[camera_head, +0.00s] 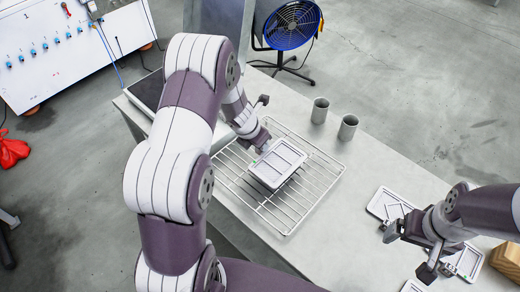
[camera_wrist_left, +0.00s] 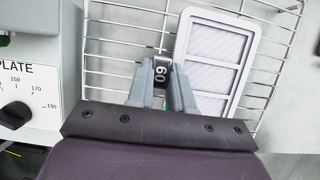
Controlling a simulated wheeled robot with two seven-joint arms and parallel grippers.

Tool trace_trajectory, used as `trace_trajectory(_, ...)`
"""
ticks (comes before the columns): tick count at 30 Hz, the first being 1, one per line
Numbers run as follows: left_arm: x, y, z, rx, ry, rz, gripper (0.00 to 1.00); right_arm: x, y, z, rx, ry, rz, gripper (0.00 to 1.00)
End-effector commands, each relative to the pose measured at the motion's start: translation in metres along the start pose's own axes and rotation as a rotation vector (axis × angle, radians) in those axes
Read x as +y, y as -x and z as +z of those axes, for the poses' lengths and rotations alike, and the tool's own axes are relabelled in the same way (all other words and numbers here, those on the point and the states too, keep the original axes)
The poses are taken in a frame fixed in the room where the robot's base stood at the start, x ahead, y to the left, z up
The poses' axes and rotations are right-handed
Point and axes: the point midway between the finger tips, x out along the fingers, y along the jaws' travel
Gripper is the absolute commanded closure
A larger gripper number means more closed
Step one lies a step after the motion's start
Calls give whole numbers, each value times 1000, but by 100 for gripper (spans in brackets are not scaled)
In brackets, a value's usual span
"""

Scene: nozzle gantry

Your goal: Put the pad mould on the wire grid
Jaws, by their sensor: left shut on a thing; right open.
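The pad mould (camera_head: 277,163) is a white rectangular tray with recessed compartments. It is over the wire grid (camera_head: 309,196); I cannot tell whether it rests on the wires. In the left wrist view the pad mould (camera_wrist_left: 217,55) lies beyond my fingers, with the wire grid (camera_wrist_left: 118,30) behind it. My left gripper (camera_head: 258,146) is at the mould's upper left edge and is shut on it by a small dark tab marked 60 or 09. My right gripper (camera_head: 412,252) is open and empty near other white trays at the right.
Similar white trays (camera_head: 388,204) lie on the grey table (camera_head: 375,165) at the right, partly hidden by my right arm. Two grey cups (camera_head: 319,110) stand behind the grid. A plate device with a dial (camera_wrist_left: 15,116) is left of the grid. A wooden block (camera_head: 507,260) is far right.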

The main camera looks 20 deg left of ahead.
Motion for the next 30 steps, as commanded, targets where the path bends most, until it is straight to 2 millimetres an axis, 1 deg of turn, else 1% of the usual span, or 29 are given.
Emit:
trace_trajectory(1, 0, -14, -6, 1, 1, -1, 100, 0, -10, 1, -1, 0, 0, 6)
trace_trajectory(3, 0, -23, -9, 1, 0, 0, 100, 0, -13, 2, -1, 0, 0, 6)
trace_trajectory(11, 0, -24, -10, 0, 1, 0, 100, 0, -12, 2, -1, 0, 0, 6)
trace_trajectory(15, -1, -28, -11, 0, 0, 0, 100, 0, -16, 2, -1, 0, 0, 6)
trace_trajectory(16, -1, -27, -12, 1, 0, 0, 73, 0, -15, 2, -1, 0, 0, 6)
trace_trajectory(18, -1, -27, -11, 1, 0, 0, 54, 0, -14, 2, -1, 0, 0, 6)
trace_trajectory(26, -1, -26, -11, 1, 0, 0, 54, 0, -14, 2, -1, 0, 0, 6)
trace_trajectory(28, -1, -20, -8, 0, 0, 0, 54, 0, -8, 1, -1, 0, 0, 6)
trace_trajectory(29, 0, -16, -8, -1, 0, 1, 54, 0, -9, 1, -1, 0, 0, 6)
trace_trajectory(30, 0, -9, -8, -2, -1, 1, 54, 0, -7, 1, -1, 0, 0, 6)
